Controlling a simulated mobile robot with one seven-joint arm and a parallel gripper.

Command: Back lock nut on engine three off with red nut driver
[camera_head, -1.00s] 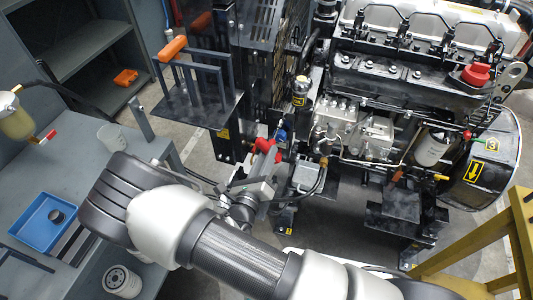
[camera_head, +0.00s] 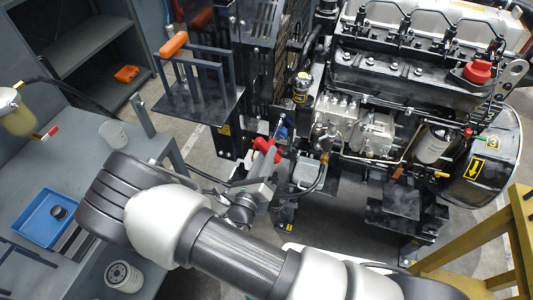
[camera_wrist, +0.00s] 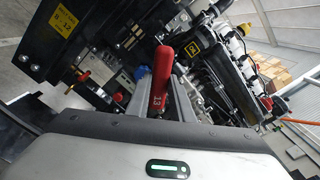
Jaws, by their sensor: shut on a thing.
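My gripper (camera_head: 262,172) is shut on the red nut driver (camera_head: 264,150), left of the engine's lower front. In the wrist view the red handle (camera_wrist: 161,72), marked 13, sits between my two fingers. The driver's tip is hidden, and I cannot tell whether it touches a nut. The back lock nut is too small to make out.
A yellow frame (camera_head: 518,230) is at lower right.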

